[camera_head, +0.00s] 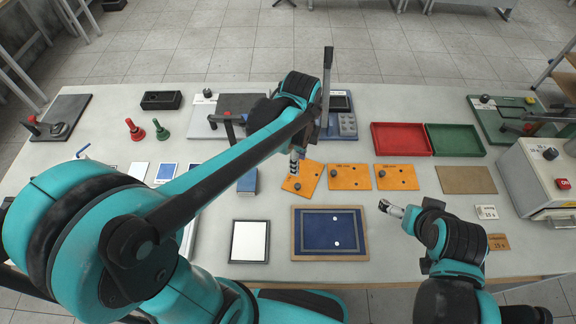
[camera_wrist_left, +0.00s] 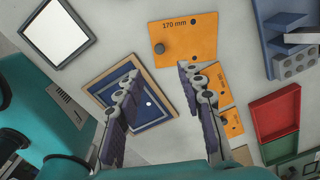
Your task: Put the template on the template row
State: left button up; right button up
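Three orange templates with dark knobs lie side by side on the table. The left template (camera_head: 303,178) is turned askew, and the middle template (camera_head: 349,178) and right template (camera_head: 396,178) lie straight. In the left wrist view the nearest template (camera_wrist_left: 190,42) reads "170 mm". My left gripper (camera_head: 294,165) is over the left template's upper edge in the head view. In the wrist view my left gripper (camera_wrist_left: 162,92) has its fingers apart with nothing between them. My right gripper (camera_head: 385,207) is low at the right; its finger gap is unclear. No marked row is distinguishable.
A wooden-framed blue board (camera_head: 299,244) and a black-framed white panel (camera_head: 264,241) lie in front. Red (camera_head: 375,139) and green (camera_head: 484,141) trays stand behind to the right. A brown plate (camera_head: 466,180) lies right of the templates. A grey machine (camera_head: 535,176) stands far right.

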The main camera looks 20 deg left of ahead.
pick_arm(q)
jog(key=s+a+r+n+t, duration=0.1)
jog(key=s+a+n+t, duration=0.2)
jog(key=n, duration=0.6)
jog(key=s+a+r+n+t, duration=0.2)
jog(key=s+a+n+t, duration=0.1)
jog(key=n, duration=0.6)
jog(key=shift+s+a+r+n+t, duration=0.3)
jog(key=shift+s+t, duration=0.2)
jog(key=shift+s, duration=0.75)
jog(key=shift+f, duration=0.15)
notch_tip(320, 180, down, 7)
jog(key=b, duration=0.6)
jog(key=shift+r+b, duration=0.2)
jog(key=shift+b, duration=0.2)
